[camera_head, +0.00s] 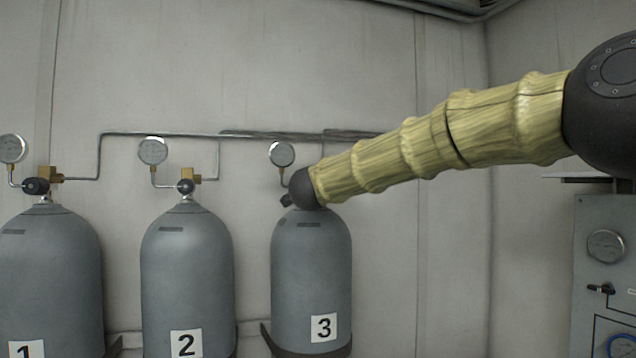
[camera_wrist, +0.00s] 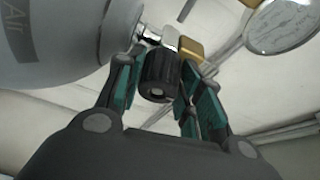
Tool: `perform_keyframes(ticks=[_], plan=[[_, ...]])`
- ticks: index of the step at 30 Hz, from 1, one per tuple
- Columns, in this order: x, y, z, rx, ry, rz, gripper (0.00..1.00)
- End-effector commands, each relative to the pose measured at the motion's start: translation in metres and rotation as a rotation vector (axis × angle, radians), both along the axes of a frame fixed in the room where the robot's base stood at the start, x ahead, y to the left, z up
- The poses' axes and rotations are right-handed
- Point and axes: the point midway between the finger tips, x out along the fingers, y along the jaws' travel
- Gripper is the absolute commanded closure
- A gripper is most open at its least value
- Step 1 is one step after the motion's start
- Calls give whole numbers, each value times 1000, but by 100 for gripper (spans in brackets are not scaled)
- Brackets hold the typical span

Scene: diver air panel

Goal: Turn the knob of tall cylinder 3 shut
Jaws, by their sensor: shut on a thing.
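Tall cylinder 3 (camera_head: 311,275) is a grey tank with a white "3" label, standing right of cylinder 2 in the head view. Its shoulder fills the upper left of the wrist view (camera_wrist: 60,40). Its black ribbed knob (camera_wrist: 158,76) sticks out from the valve beside a brass block. My gripper (camera_wrist: 161,80) has its teal-padded fingers on either side of the knob and is shut on it. In the head view my arm hides the knob and most of the valve.
Cylinder 2 (camera_head: 187,275) and cylinder 1 (camera_head: 45,280) stand to the left, each with a black knob. A gauge (camera_head: 282,154) sits above cylinder 3, close to my arm. Thin pipes run along the wall. A grey panel (camera_head: 603,275) with gauges stands at the right.

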Motion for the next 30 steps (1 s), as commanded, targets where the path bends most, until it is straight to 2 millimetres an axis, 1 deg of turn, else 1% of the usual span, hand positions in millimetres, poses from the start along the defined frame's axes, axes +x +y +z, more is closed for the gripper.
perform_keyframes(ticks=[30], plan=[[1, 0, -5, 917, 305, -1, 87]])
